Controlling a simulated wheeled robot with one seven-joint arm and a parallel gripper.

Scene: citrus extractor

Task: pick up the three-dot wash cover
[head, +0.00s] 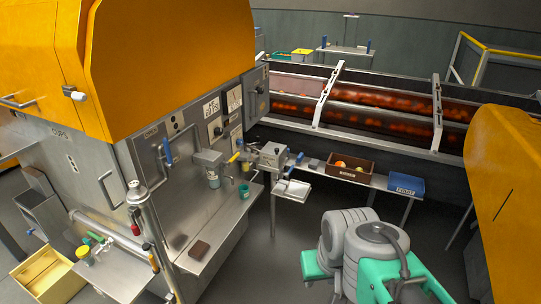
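I cannot surely pick out the three-dot wash cover at this size. A small pale plate (179,122) with dark marks sits on the upper front of the steel machine. Dot counts are too small to read for certain. My grey and green arm is folded at the bottom right, apart from the machine. My gripper's fingers do not show.
The steel machine front (180,180) has handles, valves and a ledge with a dark brown block (200,248). A bench has a brown fruit box (350,166) and a blue tray (404,185). Floor before the machine is open.

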